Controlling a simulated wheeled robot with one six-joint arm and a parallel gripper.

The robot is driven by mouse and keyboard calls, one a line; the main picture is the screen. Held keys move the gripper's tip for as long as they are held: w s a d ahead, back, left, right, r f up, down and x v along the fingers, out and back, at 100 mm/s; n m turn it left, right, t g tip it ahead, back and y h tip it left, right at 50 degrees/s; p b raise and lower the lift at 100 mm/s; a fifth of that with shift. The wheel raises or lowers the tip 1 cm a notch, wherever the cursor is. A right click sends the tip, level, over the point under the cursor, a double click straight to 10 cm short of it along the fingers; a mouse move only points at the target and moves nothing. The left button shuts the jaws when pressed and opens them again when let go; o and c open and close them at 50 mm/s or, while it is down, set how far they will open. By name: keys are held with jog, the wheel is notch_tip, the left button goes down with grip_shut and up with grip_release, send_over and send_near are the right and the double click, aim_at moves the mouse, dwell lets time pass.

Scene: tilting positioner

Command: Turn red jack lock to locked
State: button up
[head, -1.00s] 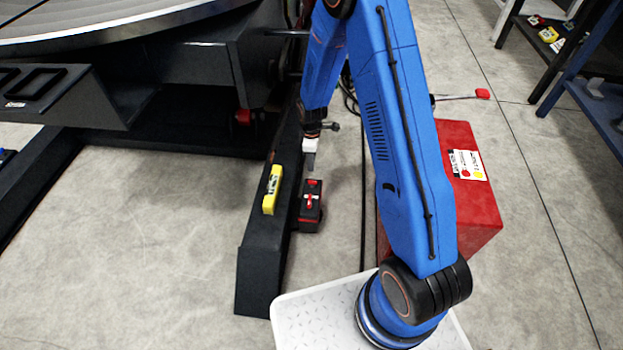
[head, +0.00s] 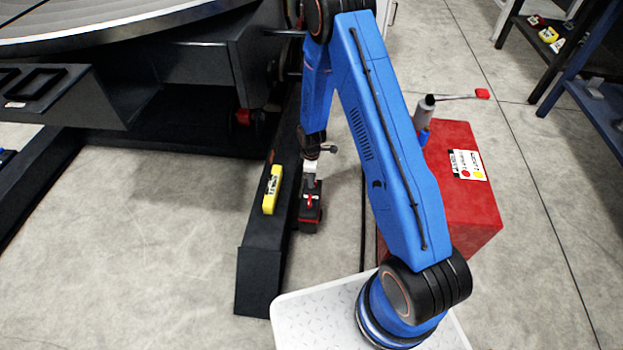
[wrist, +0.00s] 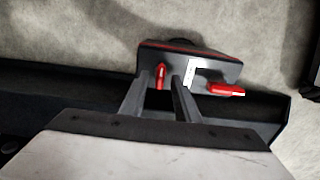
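A small black jack box (head: 310,223) with red parts stands on the floor beside the black frame beam. In the wrist view the box (wrist: 205,62) shows an upright red handle (wrist: 160,75), a white strip (wrist: 190,74) and a second red lever (wrist: 226,90) to the right. My gripper (head: 311,183) is over the box in the head view and partly covers its far end. In the wrist view my gripper's two fingers (wrist: 163,88) are apart, with the upright red handle showing in the gap between their tips. Whether they touch it I cannot tell.
A yellow block (head: 272,190) sits on the black beam (head: 262,260) left of the box. A red cabinet (head: 470,215) with a label stands to the right, a bottle (head: 423,112) near it. Open floor lies left of the beam.

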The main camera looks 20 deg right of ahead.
grip_shut()
jog(key=shift+m, duration=0.4)
jog(key=m, duration=0.6)
jog(key=shift+w, duration=0.1)
jog(key=m, duration=0.5)
jog(key=shift+d+m, duration=0.15)
jog(key=shift+m, duration=0.25)
jog(key=m, duration=0.5)
jog(key=shift+d, duration=0.1)
jog(key=shift+m, duration=0.4)
